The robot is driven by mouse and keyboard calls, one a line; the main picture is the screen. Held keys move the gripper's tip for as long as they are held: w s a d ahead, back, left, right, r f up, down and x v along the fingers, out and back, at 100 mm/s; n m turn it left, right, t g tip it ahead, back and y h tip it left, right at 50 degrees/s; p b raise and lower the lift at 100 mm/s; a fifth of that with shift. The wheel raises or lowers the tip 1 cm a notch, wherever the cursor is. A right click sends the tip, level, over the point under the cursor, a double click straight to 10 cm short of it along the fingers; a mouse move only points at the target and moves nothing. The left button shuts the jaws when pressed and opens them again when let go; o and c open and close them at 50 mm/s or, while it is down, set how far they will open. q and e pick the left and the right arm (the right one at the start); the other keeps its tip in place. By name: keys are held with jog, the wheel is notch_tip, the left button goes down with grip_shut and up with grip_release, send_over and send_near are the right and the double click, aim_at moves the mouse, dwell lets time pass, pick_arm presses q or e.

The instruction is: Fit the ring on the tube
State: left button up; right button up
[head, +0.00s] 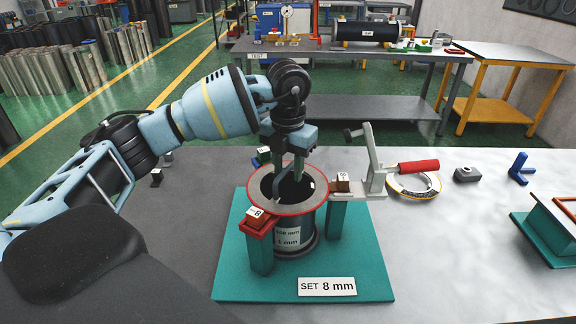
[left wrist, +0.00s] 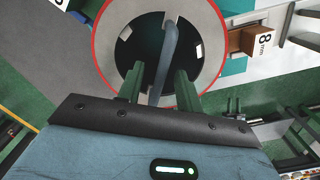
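The ring (head: 311,202), a grey flange with a red rim, lies flat at the top of the dark upright tube (head: 290,236). I cannot tell whether it touches the tube's end. A blue-grey curved bar (left wrist: 170,50) spans the ring's opening. The ring (left wrist: 108,62) also shows in the left wrist view. My left gripper (head: 288,172) points down over the opening. Its green fingers (left wrist: 160,80) stand apart on either side of the bar, with gaps visible. My right gripper is not in view.
The tube stands on a green baseplate (head: 355,250) marked "SET 8 mm". Labelled blocks, red (head: 257,222) and brown (head: 342,184), sit on posts beside the ring. A green-red stand (head: 548,232) is far right.

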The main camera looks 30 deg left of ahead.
pick_arm(q)
jog(key=shift+f, duration=0.15)
jog(key=shift+r, duration=3.55)
jog(key=shift+s+f, duration=0.1)
